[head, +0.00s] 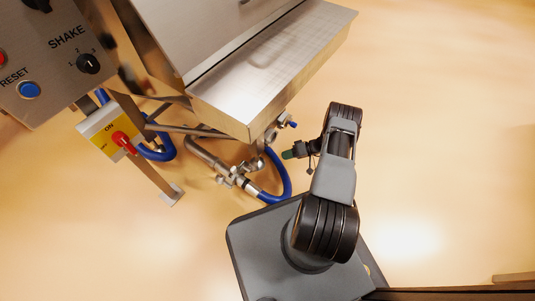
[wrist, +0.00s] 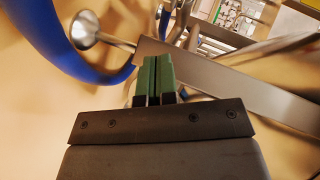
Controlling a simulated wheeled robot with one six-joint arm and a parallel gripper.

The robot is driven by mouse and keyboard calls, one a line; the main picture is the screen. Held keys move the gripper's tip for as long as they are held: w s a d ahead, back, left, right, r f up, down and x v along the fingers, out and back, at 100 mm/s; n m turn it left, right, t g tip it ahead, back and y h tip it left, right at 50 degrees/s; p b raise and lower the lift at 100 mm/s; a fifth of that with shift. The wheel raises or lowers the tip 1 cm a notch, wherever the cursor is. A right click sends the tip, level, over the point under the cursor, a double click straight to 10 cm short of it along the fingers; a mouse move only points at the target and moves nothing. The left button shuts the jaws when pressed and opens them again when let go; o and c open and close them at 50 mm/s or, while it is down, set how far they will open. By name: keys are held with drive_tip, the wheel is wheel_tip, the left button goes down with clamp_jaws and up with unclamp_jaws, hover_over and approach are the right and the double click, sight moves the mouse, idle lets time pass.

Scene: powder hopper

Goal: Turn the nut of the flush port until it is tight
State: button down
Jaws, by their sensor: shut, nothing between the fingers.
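My gripper (head: 288,154) is below the front edge of the steel hopper, to the right of the looping blue hose (head: 285,180). In the wrist view its two green fingers (wrist: 153,78) are together, with nothing held between them. A steel fitting with a small blue handle (head: 288,123) sits under the hopper's corner, above my gripper in the head view. Steel pipework with clamps (head: 236,174) joins the hose's lower end. I cannot tell which fitting carries the flush port's nut. In the wrist view a round steel end (wrist: 85,30) shows beside the blue hose (wrist: 62,50), apart from the fingers.
The steel hopper (head: 275,75) overhangs the pipework. A frame leg (head: 158,180) and a yellow switch box with a red handle (head: 110,138) stand at the left. A steel beam (wrist: 225,85) crosses behind the fingers in the wrist view. The floor at the right (head: 445,130) is clear.

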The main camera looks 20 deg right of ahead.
drive_tip(key=a+f+b, duration=0.3)
drive_tip(key=a+f, duration=0.2)
drive_tip(key=a, duration=0.6)
drive_tip(key=shift+w+a+b, duration=0.3)
drive_tip(key=shift+b, duration=0.1)
